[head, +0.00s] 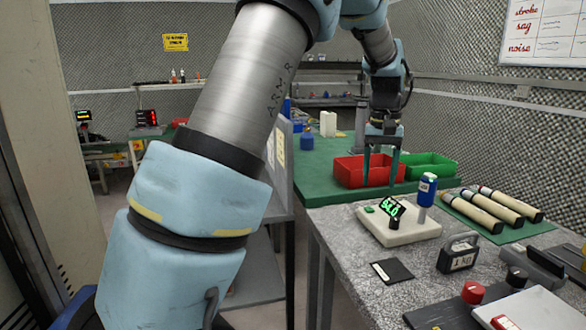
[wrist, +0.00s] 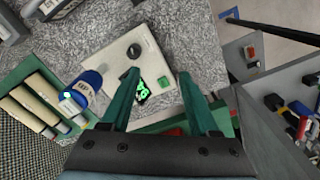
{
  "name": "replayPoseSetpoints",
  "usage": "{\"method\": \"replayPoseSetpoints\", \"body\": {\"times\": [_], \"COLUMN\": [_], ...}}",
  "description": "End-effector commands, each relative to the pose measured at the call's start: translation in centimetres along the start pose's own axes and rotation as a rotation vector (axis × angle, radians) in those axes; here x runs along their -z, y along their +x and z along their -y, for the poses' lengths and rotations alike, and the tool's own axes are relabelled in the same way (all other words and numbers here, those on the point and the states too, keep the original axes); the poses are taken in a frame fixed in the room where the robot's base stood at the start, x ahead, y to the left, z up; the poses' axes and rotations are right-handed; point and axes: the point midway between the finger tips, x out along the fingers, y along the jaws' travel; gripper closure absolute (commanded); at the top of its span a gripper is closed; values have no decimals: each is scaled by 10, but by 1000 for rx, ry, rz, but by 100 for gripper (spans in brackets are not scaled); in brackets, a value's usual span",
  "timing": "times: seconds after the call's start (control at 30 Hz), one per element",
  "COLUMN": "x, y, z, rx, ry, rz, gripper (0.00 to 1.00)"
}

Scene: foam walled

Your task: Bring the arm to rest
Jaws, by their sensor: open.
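My arm is raised and bent, crossing the top of the head view. A white scale (head: 400,232) with a lit green display lies below and nearer than the gripper.
A green bin (head: 432,162) stands beside the red one on a green surface. Several pale cylinders (head: 490,206) lie on a green mat at right. A 1 kg weight (head: 458,254), a black pad (head: 391,271) and red-knobbed devices (head: 473,292) occupy the near table. A grey panel (head: 281,160) stands left.

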Motion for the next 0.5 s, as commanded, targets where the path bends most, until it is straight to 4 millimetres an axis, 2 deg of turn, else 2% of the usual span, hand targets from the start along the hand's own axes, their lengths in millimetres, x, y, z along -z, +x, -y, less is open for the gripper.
{"method": "replayPoseSetpoints", "body": {"times": [0.03, 0.1, 0.17, 0.2, 0.33, 0.4, 0.5], "x": [-8, -25, -45, -60, -118, -150, -189], "y": [5, 14, 23, 29, 48, 58, 69], "z": [33, 78, 114, 136, 195, 217, 237], "rx": [-4, -9, -11, -10, -4, 2, 13], "ry": [-35, -77, -110, -132, -194, -220, -248], "rz": [-4, -19, -33, -44, -78, -93, -110], "gripper": [38, 38, 38, 38, 38, 38, 38]}}
